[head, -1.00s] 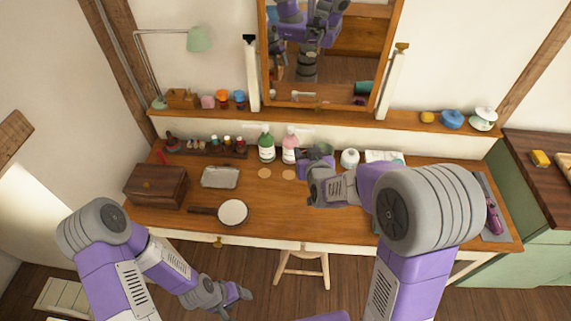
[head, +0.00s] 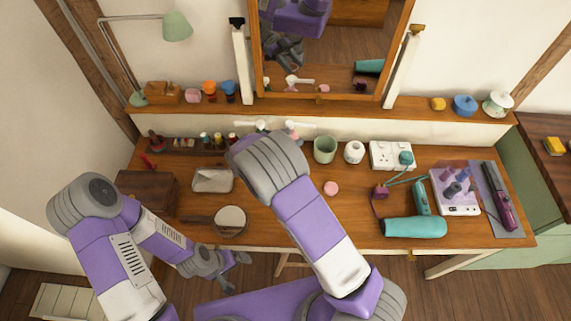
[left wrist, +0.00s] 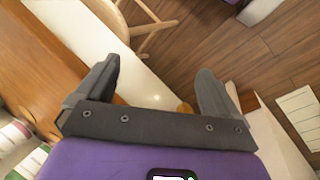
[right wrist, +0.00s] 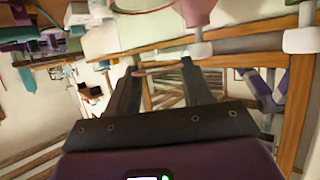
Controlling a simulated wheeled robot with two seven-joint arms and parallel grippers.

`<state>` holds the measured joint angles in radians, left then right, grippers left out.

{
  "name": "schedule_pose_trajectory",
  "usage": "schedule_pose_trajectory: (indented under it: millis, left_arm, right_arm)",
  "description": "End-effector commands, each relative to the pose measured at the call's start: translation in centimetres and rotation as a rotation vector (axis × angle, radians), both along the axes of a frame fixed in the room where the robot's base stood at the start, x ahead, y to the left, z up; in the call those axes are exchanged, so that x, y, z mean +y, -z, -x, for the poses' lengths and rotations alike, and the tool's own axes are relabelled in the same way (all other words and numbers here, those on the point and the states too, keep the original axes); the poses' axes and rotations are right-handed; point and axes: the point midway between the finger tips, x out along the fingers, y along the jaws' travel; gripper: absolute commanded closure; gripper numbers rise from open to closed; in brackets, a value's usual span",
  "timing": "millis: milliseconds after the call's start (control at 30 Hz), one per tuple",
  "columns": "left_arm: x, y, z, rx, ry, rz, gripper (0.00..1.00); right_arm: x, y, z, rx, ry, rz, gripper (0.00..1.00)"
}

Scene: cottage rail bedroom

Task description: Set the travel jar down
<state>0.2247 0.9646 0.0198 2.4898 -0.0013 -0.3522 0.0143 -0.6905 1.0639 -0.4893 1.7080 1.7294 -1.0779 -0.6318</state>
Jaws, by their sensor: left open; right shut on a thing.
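My right gripper (right wrist: 158,67) is shut on a small, thin-looking pinkish-brown thing, taken as the travel jar (right wrist: 156,71). Only a sliver of it shows between the fingertips in the right wrist view, and its shape is unclear. In the head view my right forearm hides this gripper and what it holds, around the bottles at the back of the desk. My left gripper (head: 238,272) is open and empty in front of the desk's front edge, over the floor. It also shows open in the left wrist view (left wrist: 155,85).
A pink round piece (head: 331,188) lies on the desk. A green cup (head: 325,149) and white roll (head: 354,151) stand behind it. A pink bottle (right wrist: 196,12) is close to my right fingers. A teal dryer (head: 415,227) lies right; a hand mirror (head: 230,220) lies left.

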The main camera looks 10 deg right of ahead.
Motion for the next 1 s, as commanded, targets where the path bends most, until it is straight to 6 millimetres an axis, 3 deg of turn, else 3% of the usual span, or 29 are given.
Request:
schedule_pose_trajectory:
  millis: [400,567,800,1000]
  left_arm:
    - [0.0,1.1,0.1,0.001,0.000,0.000,0.05]
    - [0.0,1.3,0.1,0.001,0.000,0.000,0.05]
    - [0.0,1.9,0.1,0.001,0.000,0.000,0.05]
    - [0.0,1.8,0.1,0.001,0.000,0.000,0.05]
  right_arm:
    - [0.4,6.6,0.8,-0.002,0.044,0.001,0.84]
    - [0.4,7.7,0.7,-0.004,0.043,-0.002,0.84]
    - [0.4,10.8,0.7,-0.003,0.042,0.001,0.84]
    - [0.4,11.0,0.7,-0.005,0.044,-0.003,0.84]
